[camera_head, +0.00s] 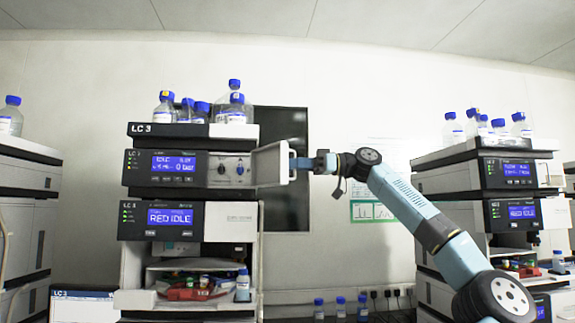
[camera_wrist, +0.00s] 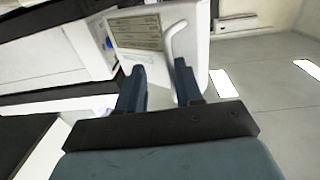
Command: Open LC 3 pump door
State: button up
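The LC 3 stack (camera_head: 190,130) stands left of centre in the head view. Its pump door (camera_head: 270,163), a pale panel, stands swung out to the right of the pump module, which shows dark knobs on its exposed front (camera_head: 231,170). My gripper (camera_head: 293,163) is at the door's outer edge. In the wrist view the pale door (camera_wrist: 190,22) with a printed label and a curved white rim is just beyond the fingers. The two blue fingers of my gripper (camera_wrist: 160,68) are apart, with no thing clearly clamped between them. Whether a finger touches the door cannot be told.
Blue-capped bottles (camera_head: 233,105) stand on top of the stack. A dark wall panel (camera_head: 287,205) is behind the door. Another instrument stack (camera_head: 480,150) stands at the right, beyond my arm. Small bottles (camera_head: 340,308) stand low in the middle.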

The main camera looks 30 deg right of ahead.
jog(key=shift+d, duration=0.1)
jog(key=v, duration=1.3)
jog(key=shift+s+d, duration=0.15)
jog(key=shift+d, duration=0.15)
